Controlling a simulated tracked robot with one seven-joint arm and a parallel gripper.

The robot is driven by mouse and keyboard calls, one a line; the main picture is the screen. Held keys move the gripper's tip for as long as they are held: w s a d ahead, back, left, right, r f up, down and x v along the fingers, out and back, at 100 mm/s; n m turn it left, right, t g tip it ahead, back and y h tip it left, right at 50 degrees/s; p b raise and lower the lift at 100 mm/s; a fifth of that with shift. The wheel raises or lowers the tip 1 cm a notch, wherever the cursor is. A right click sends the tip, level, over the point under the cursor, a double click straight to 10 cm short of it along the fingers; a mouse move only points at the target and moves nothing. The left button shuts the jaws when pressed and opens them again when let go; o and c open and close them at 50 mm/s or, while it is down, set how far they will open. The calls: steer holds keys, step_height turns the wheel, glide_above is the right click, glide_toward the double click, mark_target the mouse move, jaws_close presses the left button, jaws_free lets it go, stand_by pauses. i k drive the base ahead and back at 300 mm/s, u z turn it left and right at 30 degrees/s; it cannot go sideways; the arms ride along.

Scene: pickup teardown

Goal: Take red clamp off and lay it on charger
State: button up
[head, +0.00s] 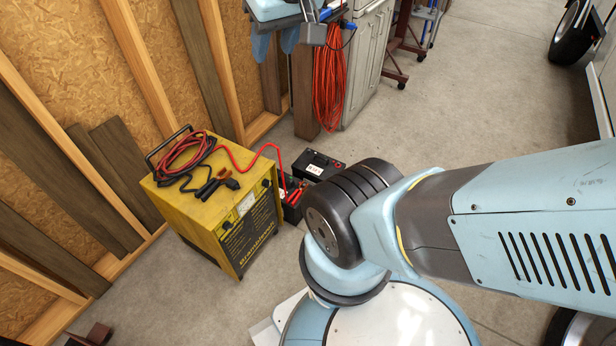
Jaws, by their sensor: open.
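The yellow charger (202,219) stands on the floor left of centre, with red and black cables coiled on its top. A red cable (262,152) arches from the charger to the red clamp (295,197), which is at a black battery (292,212) just right of the charger. My arm partly covers this spot, so I cannot tell exactly how the clamp grips. A black clamp (208,190) lies on the charger's top near its front edge, with a small reddish part beside it. My gripper is not in view; only my arm links show.
A second black battery (318,166) with a white label stands behind. An orange cord (329,85) hangs by a grey cabinet (368,50). Wooden boards (50,165) lean on the left wall. The concrete floor (470,105) is clear at upper right.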

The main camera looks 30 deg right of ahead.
mark_target(299, 191)
steer(key=u, duration=0.6)
steer(key=i, duration=0.1)
steer(key=z, duration=2.25)
steer(key=k, duration=0.8)
steer(key=u, duration=0.7)
steer(key=i, duration=1)
steer(key=u, duration=0.1)
